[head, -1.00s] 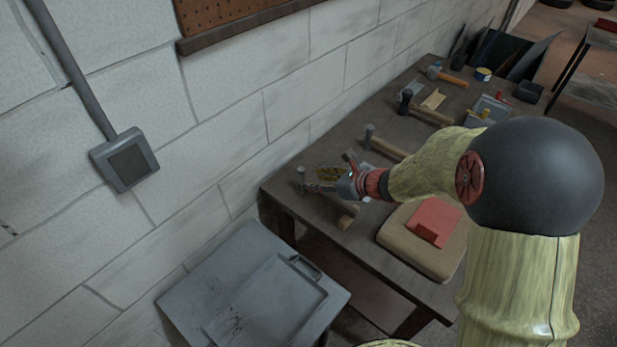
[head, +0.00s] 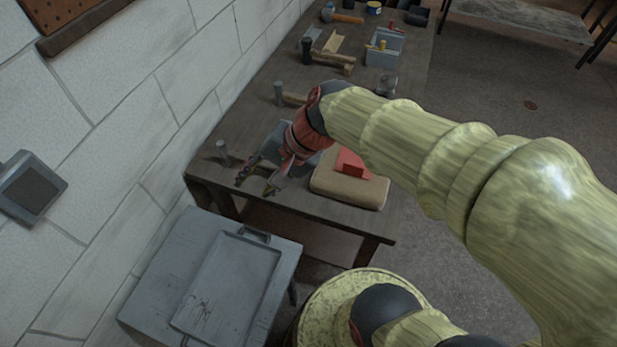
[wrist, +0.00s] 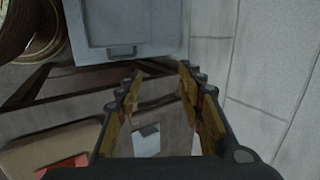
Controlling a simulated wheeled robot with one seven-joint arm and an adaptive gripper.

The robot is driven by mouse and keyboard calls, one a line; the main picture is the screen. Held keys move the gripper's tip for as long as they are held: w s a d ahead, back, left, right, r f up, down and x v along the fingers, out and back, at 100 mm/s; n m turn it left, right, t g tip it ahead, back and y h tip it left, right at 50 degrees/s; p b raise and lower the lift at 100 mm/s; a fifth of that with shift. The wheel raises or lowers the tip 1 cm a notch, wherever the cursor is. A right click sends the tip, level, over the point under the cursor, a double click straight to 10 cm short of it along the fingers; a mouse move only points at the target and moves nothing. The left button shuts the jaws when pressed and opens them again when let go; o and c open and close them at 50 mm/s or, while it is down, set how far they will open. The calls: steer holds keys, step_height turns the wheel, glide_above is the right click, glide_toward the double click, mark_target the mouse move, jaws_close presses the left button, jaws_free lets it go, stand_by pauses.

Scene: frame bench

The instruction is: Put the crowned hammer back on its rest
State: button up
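Farther back are another grey-headed hammer (head: 280,92) and a dark-headed one (head: 307,50). I cannot tell which is the crowned hammer. My gripper (head: 255,186) is over the bench's near end, right of and below the nearest head in the picture. In the wrist view its fingers (wrist: 160,75) are apart with nothing clearly held between them. I cannot make out the hammer's rest for certain.
A tan pad (head: 350,192) with a red block (head: 351,163) lies right of my gripper. A grey cabinet (head: 165,265) stands below the bench's near end. A grey bin (head: 385,50) stands farther back. The wall closes the left side.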

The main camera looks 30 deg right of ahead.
steer(key=s+d+r+n+t+h, duration=0.1)
steer(key=s+d+r+n+h, duration=0.3)
steer(key=s+d+n, duration=0.4)
steer(key=shift+s+r+n+h, duration=0.2)
steer(key=shift+r+n+h, duration=0.15)
steer(key=shift+n+h, duration=0.3)
